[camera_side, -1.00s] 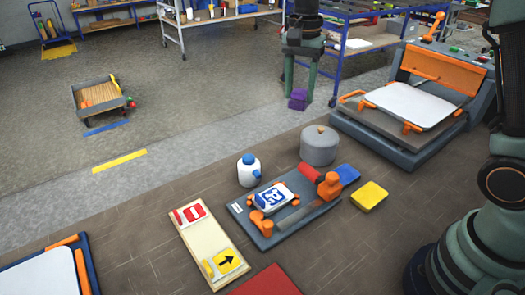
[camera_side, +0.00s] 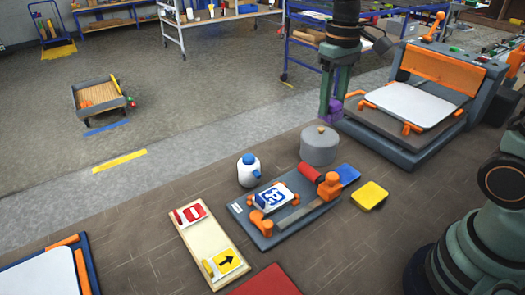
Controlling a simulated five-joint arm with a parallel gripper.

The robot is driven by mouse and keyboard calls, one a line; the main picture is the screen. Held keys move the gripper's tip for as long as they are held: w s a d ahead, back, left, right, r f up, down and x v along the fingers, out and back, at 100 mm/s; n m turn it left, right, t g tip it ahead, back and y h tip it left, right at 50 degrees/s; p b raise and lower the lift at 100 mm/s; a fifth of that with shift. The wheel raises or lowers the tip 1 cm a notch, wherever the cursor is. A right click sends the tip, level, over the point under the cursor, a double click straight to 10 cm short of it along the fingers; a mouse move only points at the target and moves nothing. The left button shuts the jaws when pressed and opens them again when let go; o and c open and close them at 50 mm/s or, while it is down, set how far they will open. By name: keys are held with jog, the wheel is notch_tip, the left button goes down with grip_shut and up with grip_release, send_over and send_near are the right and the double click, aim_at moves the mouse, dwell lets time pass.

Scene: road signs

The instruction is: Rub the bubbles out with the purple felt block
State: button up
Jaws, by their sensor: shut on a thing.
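My gripper (camera_side: 332,112) is shut on the purple felt block (camera_side: 335,109) and holds it at the left edge of the orange-and-grey press. A blue sign with a white figure (camera_side: 272,196) lies between orange clamps on the grey fixture board (camera_side: 240,212), to the left of and nearer than my gripper. Bubbles on the sign are too small to make out. The block's exact height is hard to tell.
A grey lidded pot (camera_side: 319,147) and a white bottle with a blue cap (camera_side: 249,171) stand behind the board. A red roller (camera_side: 311,173) and orange post (camera_side: 329,187) rise from it. A yellow pad (camera_side: 370,195) lies right. A tray with signs (camera_side: 213,245) lies left.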

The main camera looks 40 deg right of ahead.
dwell(0.3)
jog(key=shift+w+a+f, duration=0.3)
jog(key=shift+a+f, duration=1.8)
jog(key=shift+f, duration=0.65)
jog(key=shift+w+a+f, duration=0.3)
jog(key=shift+a+f, duration=1.8)
jog(key=shift+f, duration=0.65)
jog(key=shift+w+a+f, duration=0.3)
jog(key=shift+a+f, duration=1.8)
jog(key=shift+f, duration=0.65)
jog(key=shift+f, duration=0.6)
jog(key=shift+s, duration=0.1)
